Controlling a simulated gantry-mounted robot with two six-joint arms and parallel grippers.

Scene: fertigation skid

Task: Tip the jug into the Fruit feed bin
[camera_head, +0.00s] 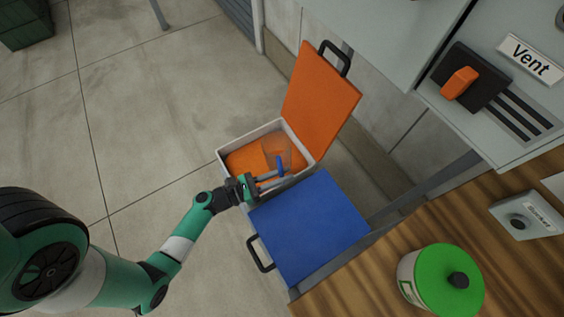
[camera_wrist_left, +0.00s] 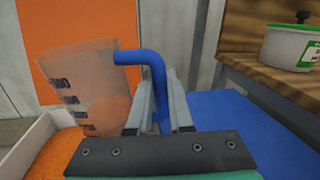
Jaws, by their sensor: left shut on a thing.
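The jug (camera_head: 275,151) is a clear, see-through vessel with a blue handle and dark marks on its side. It is over the open bin (camera_head: 222,156), which has a white rim, an upright orange lid (camera_head: 320,98) and orange material inside. My left gripper (camera_head: 270,181) is shut on the jug's blue handle. In the left wrist view the jug (camera_wrist_left: 85,82) leans somewhat, with its mouth up. Orange shows through its lower part; I cannot tell if that is its contents or the bin behind. No bin label is readable. My right gripper is not in view.
A blue lid (camera_head: 308,225) lies flat and shut beside the open bin. A wooden counter (camera_head: 360,290) at lower right holds a green-lidded tub (camera_head: 447,280). A grey cabinet marked Vent (camera_head: 528,58) stands at upper right.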

